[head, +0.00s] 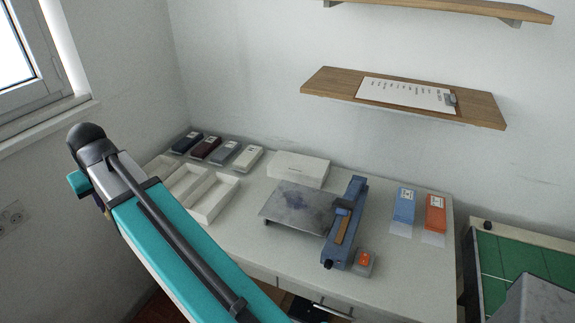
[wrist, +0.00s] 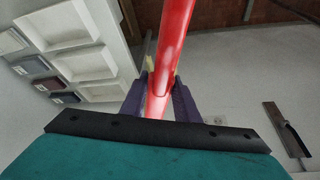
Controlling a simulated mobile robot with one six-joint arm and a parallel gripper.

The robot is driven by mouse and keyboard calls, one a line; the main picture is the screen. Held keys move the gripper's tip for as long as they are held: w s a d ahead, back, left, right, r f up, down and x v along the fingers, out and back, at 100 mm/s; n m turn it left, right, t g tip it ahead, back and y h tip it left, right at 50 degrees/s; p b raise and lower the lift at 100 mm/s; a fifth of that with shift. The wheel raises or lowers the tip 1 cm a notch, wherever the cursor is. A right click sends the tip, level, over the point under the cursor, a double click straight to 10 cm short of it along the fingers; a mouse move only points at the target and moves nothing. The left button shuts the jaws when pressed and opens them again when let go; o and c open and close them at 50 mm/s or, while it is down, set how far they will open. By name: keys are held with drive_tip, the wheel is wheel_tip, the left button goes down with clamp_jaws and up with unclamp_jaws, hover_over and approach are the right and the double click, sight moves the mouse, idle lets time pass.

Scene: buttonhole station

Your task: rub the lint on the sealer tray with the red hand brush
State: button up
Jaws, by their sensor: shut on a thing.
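The sealer tray (head: 285,213) is a flat grey metal plate on the white table, left of the blue sealer (head: 345,222). Dark smudgy patches, which look like the lint (head: 299,197), lie across its top. In the wrist view my gripper (wrist: 161,80) is shut on a smooth red handle, which I take to be the red hand brush (wrist: 173,45). The brush's bristles are not in view. In the head view my teal arm reaches up at the left, well away from the tray; the gripper and brush do not show there.
White open trays (head: 213,196) and several small boxes (head: 228,152) stand at the table's left. A white box (head: 298,170) lies behind the sealer tray. Blue (head: 404,205) and orange (head: 435,214) packs stand at the right. A wooden shelf (head: 330,83) overhangs the back.

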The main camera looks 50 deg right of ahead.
drive_tip(key=s+d+f+m+g+h+p, duration=0.1)
drive_tip(key=s+d+f+m, duration=0.25)
drive_tip(key=d, duration=1.45)
drive_tip(key=s+d+f+m+h, duration=0.2)
drive_tip(key=s+d+m, duration=0.25)
drive_tip(key=d, duration=1.25)
drive_tip(key=s+d+f+m+g, duration=0.1)
drive_tip(key=s+d+f+m, duration=0.1)
drive_tip(key=s+d, duration=1.1)
drive_tip(key=s+d+f+m+g+h, duration=0.1)
drive_tip(key=s+d+f+m, duration=0.2)
drive_tip(key=s+d, duration=0.9)
drive_tip(key=shift+s+d+m+p, duration=0.4)
drive_tip(key=shift+m, duration=0.2)
drive_tip(key=shift+f, duration=0.1)
